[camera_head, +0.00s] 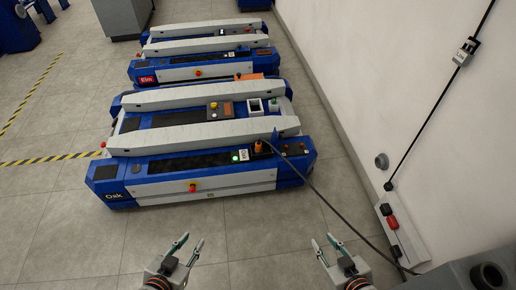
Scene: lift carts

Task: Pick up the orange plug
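The orange plug (259,147) sits small and upright on the right part of the top deck of the blue and grey cart marked Oak (222,181). A dark cable (327,205) runs from near the plug down to the floor on the right. My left gripper (191,241) is open and empty at the bottom, in front of the cart and left of the plug. My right gripper (324,240) is open and empty at the bottom right, well apart from the plug. How deep the plug sits in its socket is too small to tell.
A cart marked Elm (195,73) stands behind, with an orange block (248,77) between the carts. A white wall (345,70) stands at right, with a panel of red and black connectors (400,230) at its foot. The grey floor (60,225) at front left is clear.

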